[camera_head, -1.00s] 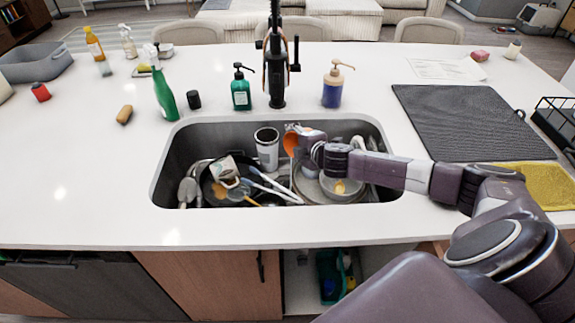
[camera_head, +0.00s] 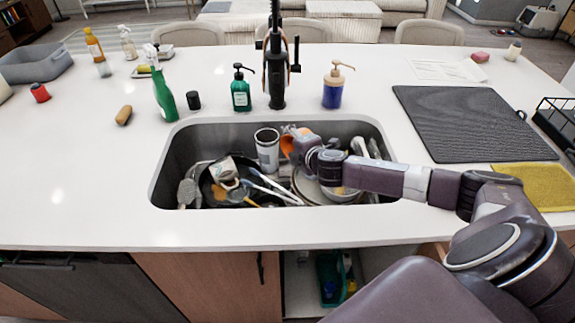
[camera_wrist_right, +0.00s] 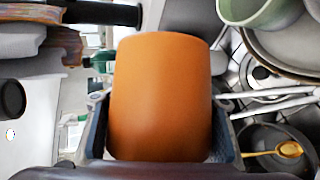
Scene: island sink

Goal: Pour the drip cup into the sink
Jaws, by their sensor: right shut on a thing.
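An orange cup (camera_head: 286,147) is in my right gripper (camera_head: 296,143), over the back part of the sink (camera_head: 205,143). In the right wrist view the cup (camera_wrist_right: 160,95) fills the middle between the two fingers (camera_wrist_right: 160,120), which are shut on its sides. The cup's mouth and contents are hidden in both views. In the head view the gripper covers most of the cup, so its tilt is hard to tell. My left gripper is not in view.
The sink holds a pan, a patterned mug (camera_head: 223,169), a white tumbler (camera_head: 267,150), plates, bowls and utensils. The black faucet (camera_head: 277,75) stands behind it. A green soap bottle (camera_head: 241,94) and a blue pump bottle (camera_head: 332,88) flank the faucet.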

